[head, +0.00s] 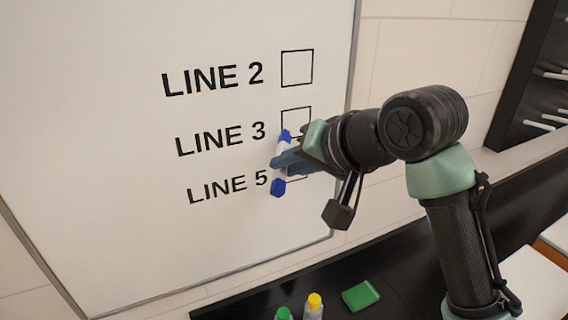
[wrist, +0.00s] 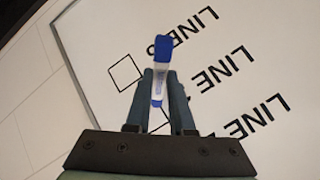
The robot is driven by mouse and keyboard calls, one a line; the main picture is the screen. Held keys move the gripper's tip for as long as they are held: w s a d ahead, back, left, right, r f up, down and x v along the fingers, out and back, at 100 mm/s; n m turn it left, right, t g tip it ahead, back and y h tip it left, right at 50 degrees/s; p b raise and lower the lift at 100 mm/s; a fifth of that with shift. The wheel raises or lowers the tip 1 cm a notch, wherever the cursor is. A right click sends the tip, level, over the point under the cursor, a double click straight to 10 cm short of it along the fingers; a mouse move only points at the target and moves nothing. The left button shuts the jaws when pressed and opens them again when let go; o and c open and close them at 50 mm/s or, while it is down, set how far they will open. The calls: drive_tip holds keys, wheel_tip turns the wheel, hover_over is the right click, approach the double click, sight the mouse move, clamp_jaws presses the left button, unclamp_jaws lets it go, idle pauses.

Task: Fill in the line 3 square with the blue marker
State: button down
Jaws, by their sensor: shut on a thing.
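The blue marker (head: 283,150), white-bodied with blue ends, is held in my gripper (head: 284,160), upright and slightly tilted in the head view. In the wrist view the marker (wrist: 158,85) stands between the two fingers (wrist: 160,100), blue end up. The line 3 square (head: 296,110) is a black outline on the whiteboard (head: 120,190). Its visible upper part is blank; its lower part is hidden behind my gripper and the marker. The gripper is in front of the lower line 3 and line 5 squares. I cannot tell whether the marker touches the board.
The line 2 square (head: 297,68) above is blank. The line 5 square (wrist: 125,72) shows blank in the wrist view. A green-capped marker (head: 283,313), a yellow-capped marker (head: 314,304) and a green block (head: 360,295) are on the black ledge (head: 400,260) below.

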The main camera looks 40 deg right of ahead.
drive_tip(key=shift+s+d+r+p, duration=0.15)
drive_tip(key=shift+d+r+p, duration=0.1)
drive_tip(key=shift+d+p, duration=0.45)
drive_tip(key=shift+s+d+r+p, duration=0.15)
drive_tip(key=shift+d+r+p, duration=0.2)
drive_tip(key=shift+p, duration=0.6)
drive_tip(key=shift+f, duration=0.1)
drive_tip(key=shift+w+a+p, duration=0.2)
drive_tip(key=shift+w+a, duration=0.05)
drive_tip(key=shift+a, duration=0.55)
drive_tip(key=shift+w+a+p, duration=0.15)
drive_tip(key=shift+w+a, duration=0.05)
drive_tip(key=shift+a, duration=0.6)
drive_tip(key=shift+d+r+p, duration=0.1)
drive_tip(key=shift+r+p, duration=0.5)
drive_tip(key=shift+p, duration=0.15)
drive_tip(key=s+d+p, duration=0.1)
drive_tip(key=d, duration=0.5)
drive_tip(key=shift+s+d+p, duration=0.35)
drive_tip(key=shift+s, duration=0.1)
